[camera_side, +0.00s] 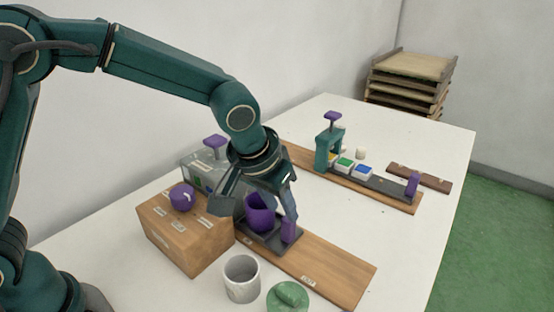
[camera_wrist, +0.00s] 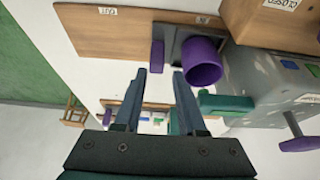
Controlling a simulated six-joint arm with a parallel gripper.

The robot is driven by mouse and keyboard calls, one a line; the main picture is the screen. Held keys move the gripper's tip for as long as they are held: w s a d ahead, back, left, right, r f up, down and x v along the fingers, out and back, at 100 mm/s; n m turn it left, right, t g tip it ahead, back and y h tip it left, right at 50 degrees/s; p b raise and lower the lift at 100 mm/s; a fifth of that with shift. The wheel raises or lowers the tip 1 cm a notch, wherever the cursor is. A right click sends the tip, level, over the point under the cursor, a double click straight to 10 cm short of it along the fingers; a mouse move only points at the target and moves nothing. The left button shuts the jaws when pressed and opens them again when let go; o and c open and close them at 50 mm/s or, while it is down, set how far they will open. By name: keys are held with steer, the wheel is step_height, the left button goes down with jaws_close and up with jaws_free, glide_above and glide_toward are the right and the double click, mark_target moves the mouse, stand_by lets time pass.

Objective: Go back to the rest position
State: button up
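My gripper (camera_side: 257,206) is low over the near wooden board (camera_side: 325,268), and its two fingers stand apart. In the wrist view my gripper (camera_wrist: 160,82) has a clear gap between the fingers with nothing held. A purple cup (camera_side: 260,214) stands on a dark plate on that board, partly behind the fingers in the side view. It also shows in the wrist view (camera_wrist: 203,62), just past the fingertips. An upright purple tab (camera_side: 289,231) is at the end of the plate; I cannot tell whether a finger touches it.
A wooden box (camera_side: 185,238) with a purple knob (camera_side: 182,197) and a grey case with a purple handle (camera_side: 215,141) stand left. A grey cup (camera_side: 241,278) and green lid (camera_side: 288,297) are in front. The far board (camera_side: 400,196) holds a teal frame (camera_side: 323,150) and coloured blocks.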

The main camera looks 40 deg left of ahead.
steer(key=s+a+r+t+h, duration=0.1)
steer(key=s+a+r+t, duration=0.1)
steer(key=a+r+t, duration=0.4)
steer(key=s+a+g, duration=0.2)
steer(key=s, duration=0.6)
steer(key=s+a+g+y, duration=0.1)
steer(key=s+g, duration=0.2)
steer(key=s, duration=0.5)
steer(key=shift+s+a+r, duration=0.2)
steer(key=shift+a+r, duration=0.15)
steer(key=shift+r, duration=0.05)
